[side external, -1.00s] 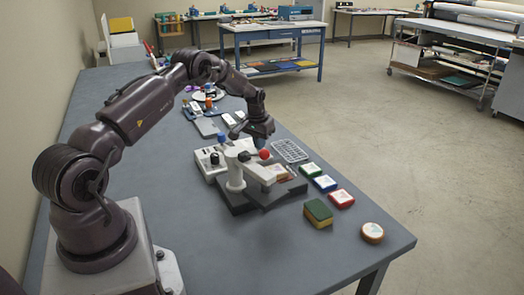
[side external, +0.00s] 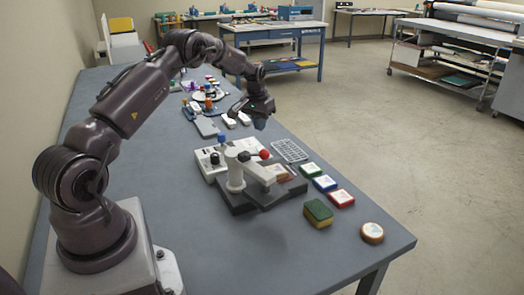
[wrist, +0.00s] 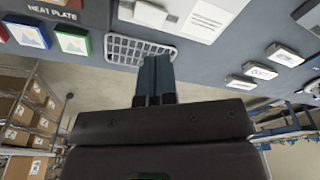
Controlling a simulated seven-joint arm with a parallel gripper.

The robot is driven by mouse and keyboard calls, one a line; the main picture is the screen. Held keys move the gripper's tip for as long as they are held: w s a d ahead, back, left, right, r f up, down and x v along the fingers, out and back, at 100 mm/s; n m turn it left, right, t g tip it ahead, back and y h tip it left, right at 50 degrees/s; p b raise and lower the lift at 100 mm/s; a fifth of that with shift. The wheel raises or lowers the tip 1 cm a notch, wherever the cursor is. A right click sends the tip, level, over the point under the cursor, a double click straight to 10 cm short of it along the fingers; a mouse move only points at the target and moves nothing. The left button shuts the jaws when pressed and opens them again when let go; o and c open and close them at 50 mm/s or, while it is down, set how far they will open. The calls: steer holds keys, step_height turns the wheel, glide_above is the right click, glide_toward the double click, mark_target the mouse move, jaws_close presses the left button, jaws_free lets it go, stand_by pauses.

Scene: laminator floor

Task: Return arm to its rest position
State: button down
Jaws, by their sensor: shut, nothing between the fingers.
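My gripper (side external: 262,123) hangs raised above the right edge of the grey table in the side view, beyond the press. In the wrist view my gripper (wrist: 154,62) shows its two dark blue fingers together, with nothing between them. Its fingertips overlap the lower edge of the white wire rack (wrist: 120,48) in that view. My arm is bent up in an arch over the table (side external: 150,120).
The press (side external: 236,180) with a red knob stands mid-table. White blocks (side external: 229,121) lie under the forearm. The air above is clear.

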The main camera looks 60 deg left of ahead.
steer(key=shift+s+d+f+g, duration=0.2)
steer(key=shift+s+d+f, duration=0.2)
steer(key=shift+s+f, duration=0.15)
steer(key=shift+s+d+f+g, duration=0.2)
steer(key=shift+s+d+f, duration=0.25)
steer(key=shift+s, duration=0.15)
steer(key=shift+s+d+r+h, duration=0.2)
steer(key=shift+s+d+r, duration=0.15)
steer(key=shift+d, duration=0.1)
steer(key=shift+s+d+r+h, duration=0.2)
steer(key=shift+s+d+r, duration=0.1)
steer(key=shift+d, duration=0.15)
steer(key=s+d+r, duration=0.4)
steer(key=d+r, duration=0.7)
steer(key=s+d+r+m+t, duration=0.2)
steer(key=s+d+r, duration=0.4)
steer(key=s+d, duration=0.3)
steer(key=s+d+r+m+t, duration=0.2)
steer(key=s+d+r+m, duration=0.2)
steer(key=s+d, duration=0.6)
step_height(320, 180, up, 3)
steer(key=shift+d+f+t, duration=0.1)
steer(key=shift+d+t, duration=0.3)
steer(key=shift+d, duration=0.1)
steer(key=shift+s, duration=0.1)
